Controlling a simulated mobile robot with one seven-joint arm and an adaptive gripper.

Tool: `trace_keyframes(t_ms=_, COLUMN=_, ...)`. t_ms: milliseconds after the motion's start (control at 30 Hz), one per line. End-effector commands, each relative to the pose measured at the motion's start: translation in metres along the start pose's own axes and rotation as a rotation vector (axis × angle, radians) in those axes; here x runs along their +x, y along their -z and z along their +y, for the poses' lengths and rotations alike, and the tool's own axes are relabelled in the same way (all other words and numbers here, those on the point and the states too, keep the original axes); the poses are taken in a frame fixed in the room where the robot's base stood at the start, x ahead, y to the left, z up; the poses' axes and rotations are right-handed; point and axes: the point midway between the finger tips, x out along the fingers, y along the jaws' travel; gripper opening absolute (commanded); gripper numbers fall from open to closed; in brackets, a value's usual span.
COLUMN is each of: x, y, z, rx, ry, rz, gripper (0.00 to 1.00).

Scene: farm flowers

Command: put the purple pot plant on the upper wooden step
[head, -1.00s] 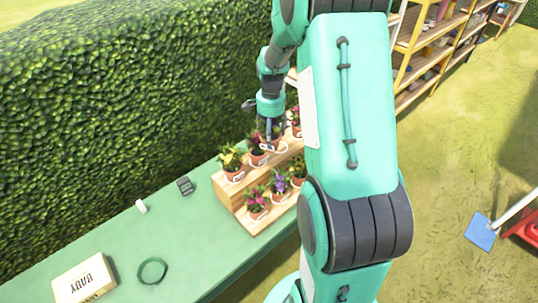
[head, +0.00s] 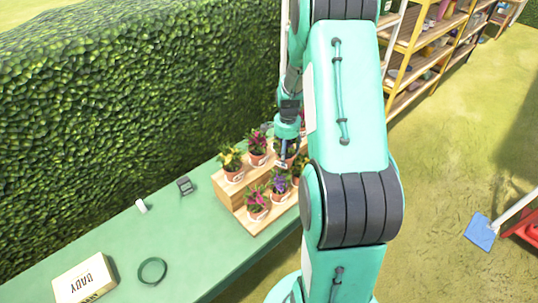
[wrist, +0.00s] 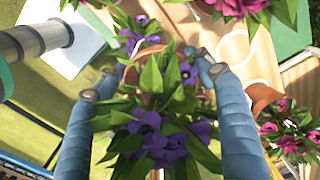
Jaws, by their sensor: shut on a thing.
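The purple pot plant (wrist: 155,140) fills the space between the two fingers of my gripper (wrist: 155,70) in the wrist view. Its leaves and flowers hide much of the grip, and part of a terracotta pot shows behind them. In the head view a purple plant (head: 279,182) shows at the lower wooden step (head: 243,222), just below my gripper (head: 282,163). I cannot tell whether its pot touches the step. The upper wooden step (head: 232,191) holds a yellow-flowered pot (head: 231,163) and a magenta-flowered pot (head: 257,146); its right part is hidden by my arm.
Another magenta plant (head: 257,200) stands on the lower step, left of the purple one. The green table (head: 190,245) is mostly clear to the left, with a box (head: 84,278) and a green ring (head: 152,271). A hedge (head: 130,100) runs behind.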

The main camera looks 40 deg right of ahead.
Motion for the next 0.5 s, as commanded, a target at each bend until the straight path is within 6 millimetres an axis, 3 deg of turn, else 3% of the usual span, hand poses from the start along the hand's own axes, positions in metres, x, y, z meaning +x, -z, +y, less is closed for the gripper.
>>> trace_keyframes(t_ms=500, x=0.0012, y=0.0043, z=-0.0054, rx=0.000, ry=0.000, rz=0.000, gripper=0.26)
